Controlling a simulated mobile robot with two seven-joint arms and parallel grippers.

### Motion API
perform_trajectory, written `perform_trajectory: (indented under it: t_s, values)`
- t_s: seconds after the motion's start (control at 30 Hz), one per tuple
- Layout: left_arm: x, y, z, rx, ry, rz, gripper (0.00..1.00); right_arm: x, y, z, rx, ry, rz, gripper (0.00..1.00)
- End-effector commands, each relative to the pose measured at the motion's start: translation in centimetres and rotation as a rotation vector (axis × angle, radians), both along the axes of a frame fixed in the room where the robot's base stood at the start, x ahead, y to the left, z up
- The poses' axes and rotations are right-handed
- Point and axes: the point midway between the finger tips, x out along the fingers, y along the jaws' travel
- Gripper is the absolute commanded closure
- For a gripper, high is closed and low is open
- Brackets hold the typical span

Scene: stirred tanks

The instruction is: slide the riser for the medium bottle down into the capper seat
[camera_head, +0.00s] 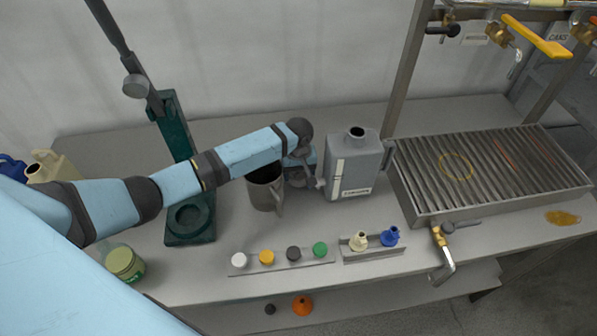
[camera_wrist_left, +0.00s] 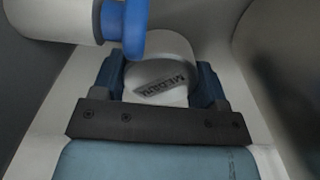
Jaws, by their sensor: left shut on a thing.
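The riser (camera_wrist_left: 160,72) is a pale grey, rounded block with a dark MEDIUM label. In the left wrist view my left gripper (camera_wrist_left: 160,82) is shut on it, one dark blue finger on each side. In the head view my left gripper (camera_head: 308,178) is between the metal mug and the grey canister; I cannot clearly make out the riser there. The capper (camera_head: 176,140) is a dark green stand with a lever. Its round seat (camera_head: 188,217) is empty, to the left of the gripper and apart from it. My right gripper is not in view.
The metal mug (camera_head: 263,189) and grey canister (camera_head: 353,166) stand close around my gripper. A strip (camera_head: 284,259) of several caps and a holder (camera_head: 374,253) with two funnels lie in front. A green-lidded jar (camera_head: 124,264) is near the capper. A slatted drain tray (camera_head: 490,172) is right.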

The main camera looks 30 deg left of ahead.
Motion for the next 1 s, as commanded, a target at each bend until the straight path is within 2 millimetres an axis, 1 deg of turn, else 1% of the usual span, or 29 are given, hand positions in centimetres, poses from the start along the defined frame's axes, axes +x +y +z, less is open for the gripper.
perform_trajectory:
  t_s: [0.17,0.3,0.33,0.43,0.77,0.87,0.97,1.0]
  values:
    - [0.0,0.0,0.1,0.0,-0.001,0.0,0.61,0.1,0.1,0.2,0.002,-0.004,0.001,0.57]
    - [0.0,0.0,-0.2,-0.001,-0.001,0.001,0.61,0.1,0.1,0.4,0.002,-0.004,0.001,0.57]
    - [0.0,0.0,-0.3,-0.001,-0.001,0.001,0.31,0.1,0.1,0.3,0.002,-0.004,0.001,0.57]
    - [0.0,0.0,-0.3,-0.001,-0.001,0.001,0.08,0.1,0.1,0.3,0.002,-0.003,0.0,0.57]
    - [0.0,0.0,0.0,0.0,-0.001,0.0,0.08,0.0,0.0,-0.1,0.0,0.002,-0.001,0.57]
    - [0.1,0.0,1.1,-0.003,-0.003,0.0,0.08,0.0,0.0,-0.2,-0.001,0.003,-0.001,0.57]
    - [0.1,0.0,2.9,-0.003,-0.003,0.0,0.08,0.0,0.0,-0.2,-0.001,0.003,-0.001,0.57]
    - [0.1,-0.1,3.8,-0.003,-0.005,-0.001,0.08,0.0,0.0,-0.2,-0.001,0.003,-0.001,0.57]
